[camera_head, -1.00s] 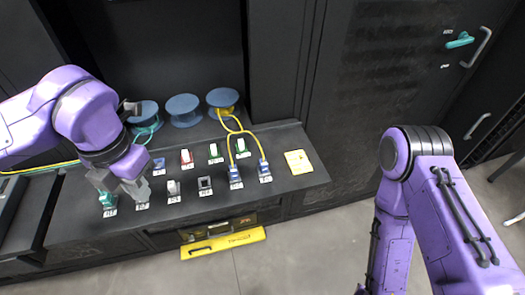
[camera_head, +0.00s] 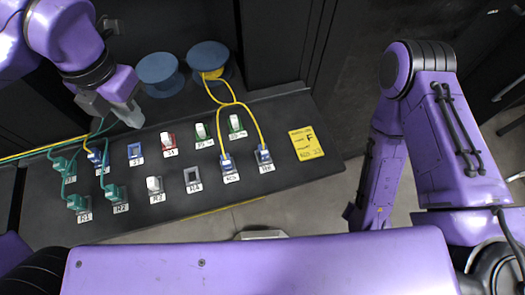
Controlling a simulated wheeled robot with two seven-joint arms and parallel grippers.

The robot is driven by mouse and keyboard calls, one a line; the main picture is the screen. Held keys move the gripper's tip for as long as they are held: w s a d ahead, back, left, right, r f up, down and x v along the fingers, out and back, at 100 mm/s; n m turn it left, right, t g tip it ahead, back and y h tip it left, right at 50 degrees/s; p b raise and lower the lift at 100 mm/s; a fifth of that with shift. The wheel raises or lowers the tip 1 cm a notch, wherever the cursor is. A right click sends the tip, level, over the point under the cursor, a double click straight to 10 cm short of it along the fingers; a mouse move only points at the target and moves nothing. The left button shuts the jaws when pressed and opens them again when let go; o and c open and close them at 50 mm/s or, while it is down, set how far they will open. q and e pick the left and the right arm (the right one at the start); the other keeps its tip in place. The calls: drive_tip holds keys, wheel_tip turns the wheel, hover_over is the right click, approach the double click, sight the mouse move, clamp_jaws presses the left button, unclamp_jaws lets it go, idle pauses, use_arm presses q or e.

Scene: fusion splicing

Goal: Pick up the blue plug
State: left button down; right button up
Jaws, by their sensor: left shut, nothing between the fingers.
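A blue plug (camera_head: 228,165) with a yellow cable stands in the front row of the dark bench. A second blue plug (camera_head: 264,158) with a yellow cable stands just right of it. A small blue piece (camera_head: 96,157) with a cable is at the back left. A blue-framed socket (camera_head: 135,153) sits between that piece and the red one. My left gripper (camera_head: 130,116) is shut and empty, above the back edge of the bench, behind the blue-framed socket and apart from the plugs. My right arm shows at the right, but its gripper is not visible.
Green plugs (camera_head: 76,203) stand at the left of the bench. Red (camera_head: 168,143), white (camera_head: 154,186) and grey (camera_head: 192,179) pieces fill other places. Blue spools (camera_head: 208,56) stand behind. A yellow card (camera_head: 306,143) lies at the right end. My purple body part crosses the bottom.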

use_arm(q)
drive_tip(key=shift+w+f+b, duration=0.25)
drive_tip(key=shift+f, duration=0.35)
drive_tip(key=shift+w+f+b, duration=0.25)
drive_tip(key=shift+f, duration=0.35)
drive_tip(key=c, duration=1.7)
unclamp_jaws()
drive_tip(key=shift+s+r, duration=0.15)
drive_tip(key=shift+s, duration=0.05)
drive_tip(key=o, duration=0.6)
drive_tip(key=shift+s+d, duration=0.15)
drive_tip(key=shift+d, duration=0.1)
drive_tip(key=shift+c, duration=0.2)
drive_tip(key=o, duration=0.4)
drive_tip(key=d+m, duration=0.1)
drive_tip(key=d, duration=0.1)
drive_tip(key=d+m, duration=0.1)
drive_tip(key=d, duration=0.2)
drive_tip(key=d+m+y, duration=0.1)
drive_tip(key=d+m, duration=0.1)
drive_tip(key=d, duration=0.1)
drive_tip(key=shift+s+d+r, duration=0.15)
drive_tip(key=shift+d+r, duration=0.05)
drive_tip(key=shift+r, duration=0.1)
drive_tip(key=m+h, duration=0.2)
drive_tip(key=m, duration=0.6)
approach(264, 149)
drive_tip(key=f, duration=1)
drive_tip(key=shift+d+f, duration=0.15)
drive_tip(key=shift+d, duration=0.25)
